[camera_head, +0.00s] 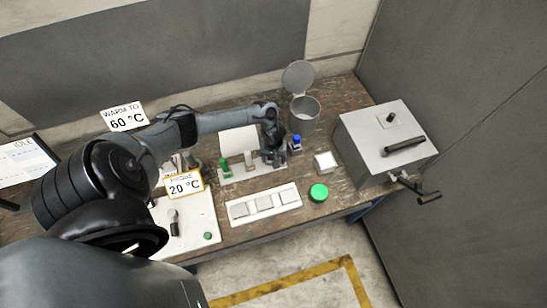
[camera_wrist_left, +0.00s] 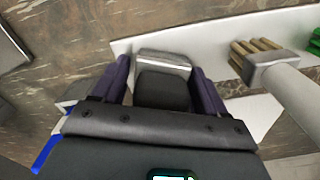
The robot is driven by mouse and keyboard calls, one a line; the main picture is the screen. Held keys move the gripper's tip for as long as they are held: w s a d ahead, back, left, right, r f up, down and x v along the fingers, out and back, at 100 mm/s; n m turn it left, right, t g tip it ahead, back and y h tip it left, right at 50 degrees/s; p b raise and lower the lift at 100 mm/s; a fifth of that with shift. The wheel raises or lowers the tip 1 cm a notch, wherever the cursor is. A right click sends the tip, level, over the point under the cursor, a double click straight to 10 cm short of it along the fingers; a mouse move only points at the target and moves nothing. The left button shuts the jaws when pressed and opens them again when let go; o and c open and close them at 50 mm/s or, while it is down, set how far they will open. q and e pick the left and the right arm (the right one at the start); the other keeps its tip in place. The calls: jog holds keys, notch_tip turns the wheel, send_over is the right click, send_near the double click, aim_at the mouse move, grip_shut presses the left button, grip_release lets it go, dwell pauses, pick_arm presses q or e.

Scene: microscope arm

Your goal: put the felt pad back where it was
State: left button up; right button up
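My left gripper (camera_head: 272,155) reaches down at the right end of a small white rack (camera_head: 238,175) on the bench. In the left wrist view, its two dark purple fingers (camera_wrist_left: 163,85) stand on either side of a block with a silver top and dark lower part (camera_wrist_left: 163,66). This block is probably the felt pad; in the head view the gripper hides it. It is at the rack's edge, but I cannot tell whether it rests there or whether the fingers press on it. My right gripper is not in view.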

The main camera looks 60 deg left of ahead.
pick_arm(q)
jog(key=shift+o, duration=0.9)
jog(key=shift+r, duration=0.1)
notch_tip(320, 180, up, 11)
jog(key=shift+p, duration=0.9)
jog(key=shift+d+r, duration=0.1)
jog(key=shift+r, duration=0.15)
jog(key=d+m+t, duration=0.5)
jog(key=d+m, duration=0.5)
jog(key=d, duration=1.2)
jog(key=s+d+r+m+g, duration=0.1)
jog(key=s+d+r+m, duration=0.1)
jog(key=s+r, duration=0.8)
jog(key=shift+s+r+m, duration=0.35)
jog(key=shift+s+m, duration=0.35)
jog(key=shift+s, duration=0.3)
